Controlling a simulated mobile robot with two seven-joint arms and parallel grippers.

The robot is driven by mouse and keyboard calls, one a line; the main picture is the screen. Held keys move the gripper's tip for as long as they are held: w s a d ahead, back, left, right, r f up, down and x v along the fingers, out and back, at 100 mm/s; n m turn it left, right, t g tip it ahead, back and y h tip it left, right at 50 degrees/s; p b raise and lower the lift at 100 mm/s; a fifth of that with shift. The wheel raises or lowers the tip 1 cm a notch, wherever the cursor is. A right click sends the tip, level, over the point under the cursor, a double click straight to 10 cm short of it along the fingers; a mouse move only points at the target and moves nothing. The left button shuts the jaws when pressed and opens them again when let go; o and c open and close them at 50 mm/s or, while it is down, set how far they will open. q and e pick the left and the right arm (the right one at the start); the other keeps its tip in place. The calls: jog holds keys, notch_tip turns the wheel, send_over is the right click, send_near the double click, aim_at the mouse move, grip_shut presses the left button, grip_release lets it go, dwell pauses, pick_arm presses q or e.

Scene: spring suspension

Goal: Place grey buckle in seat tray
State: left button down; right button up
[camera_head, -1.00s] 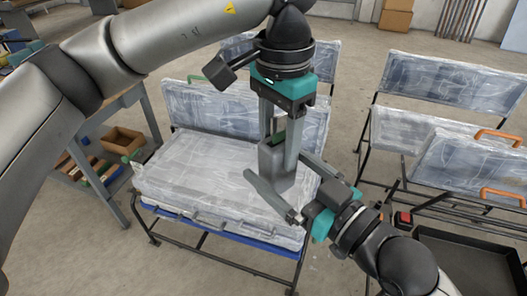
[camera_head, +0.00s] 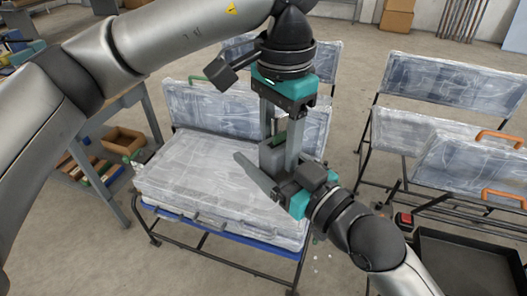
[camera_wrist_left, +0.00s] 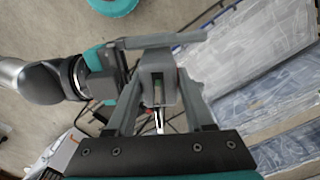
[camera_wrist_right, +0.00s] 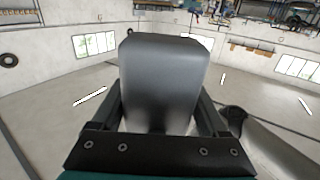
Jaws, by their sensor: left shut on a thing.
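My left gripper (camera_head: 280,140) points down and is shut on the grey buckle (camera_head: 270,156), which hangs above the plastic-wrapped seat. In the left wrist view the buckle (camera_wrist_left: 161,83) sits between the left fingers, with a green spot in its slot. My right gripper (camera_head: 272,172) comes in from the lower right with its fingers apart, one on each side of the buckle's lower part. In the right wrist view the buckle (camera_wrist_right: 163,80) fills the space between the fingers and hides their tips. A black tray (camera_head: 432,236) stands at the lower right; I cannot tell if it is the seat tray.
The wrapped seat (camera_head: 185,180) rests on a black frame below the grippers. More wrapped seats (camera_head: 440,85) with orange handles stand at the right. A red button box (camera_head: 404,218) is beside the black tray. A workbench with a cardboard box (camera_head: 122,138) is at the left.

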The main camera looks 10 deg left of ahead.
pick_arm(q)
jog(key=shift+w, duration=0.15)
pick_arm(e)
jog(key=shift+s+a, duration=0.15)
jog(key=shift+s, duration=0.05)
jog(key=c, duration=1)
pick_arm(q)
jog(key=c, duration=0.6)
grip_release()
pick_arm(e)
jog(key=shift+r, duration=0.1)
jog(key=shift+c, duration=0.2)
pick_arm(q)
jog(key=o, duration=0.4)
pick_arm(e)
jog(key=shift+w, duration=0.15)
